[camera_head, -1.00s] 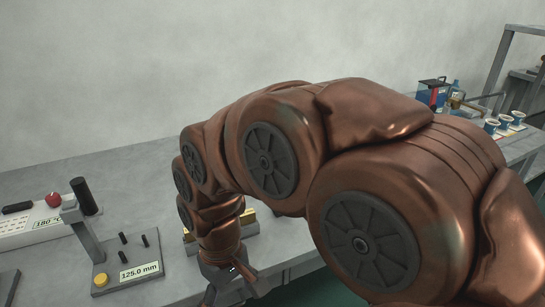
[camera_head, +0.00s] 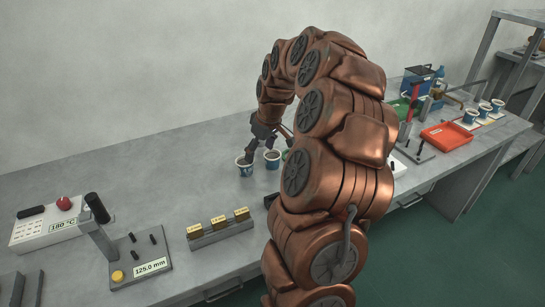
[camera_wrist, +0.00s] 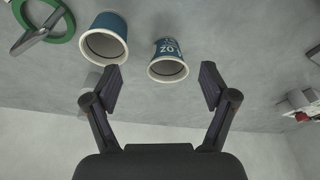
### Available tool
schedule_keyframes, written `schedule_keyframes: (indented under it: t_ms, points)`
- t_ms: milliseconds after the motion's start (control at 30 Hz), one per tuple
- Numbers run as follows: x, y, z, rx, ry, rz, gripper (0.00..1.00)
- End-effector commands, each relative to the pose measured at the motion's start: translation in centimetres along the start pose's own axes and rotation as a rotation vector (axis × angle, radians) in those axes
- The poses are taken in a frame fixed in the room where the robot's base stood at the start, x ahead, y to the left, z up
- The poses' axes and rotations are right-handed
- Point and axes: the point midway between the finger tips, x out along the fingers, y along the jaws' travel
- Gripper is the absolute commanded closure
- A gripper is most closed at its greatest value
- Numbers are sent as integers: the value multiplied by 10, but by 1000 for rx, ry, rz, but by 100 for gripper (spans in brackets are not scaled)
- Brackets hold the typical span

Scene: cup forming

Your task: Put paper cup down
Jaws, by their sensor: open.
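Two blue-and-white paper cups stand upright on the grey bench. In the head view one cup (camera_head: 244,168) is at the left and the other cup (camera_head: 272,160) is just to its right. My gripper (camera_head: 256,152) is close by the left cup. In the wrist view my gripper (camera_wrist: 160,86) has its fingers spread wide. The lettered cup (camera_wrist: 166,50) shows in the gap, a little beyond the fingertips and apart from both fingers. The other cup (camera_wrist: 107,30) stands beside it, outside the gap. The jaws hold nothing.
A green ring (camera_wrist: 62,30) lies beyond the cups. A rack with yellow blocks (camera_head: 220,228), a 125.0 mm gauge stand (camera_head: 140,258) and a 180 °C box (camera_head: 48,226) stand at the left. A red tray (camera_head: 446,136) and several cups are at the right.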

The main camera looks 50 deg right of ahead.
Motion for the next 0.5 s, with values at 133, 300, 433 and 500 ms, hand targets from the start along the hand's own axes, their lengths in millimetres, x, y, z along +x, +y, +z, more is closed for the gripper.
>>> schedule_keyframes:
  t_ms: [133, 300, 433, 500]
  points:
    - [-1, 46, 9, 25, 17, 28, 16]
    - [3, 66, 14, 31, 22, 45, 16]
    - [15, 67, 14, 30, 21, 45, 16]
    - [23, 66, 14, 30, 20, 43, 16]
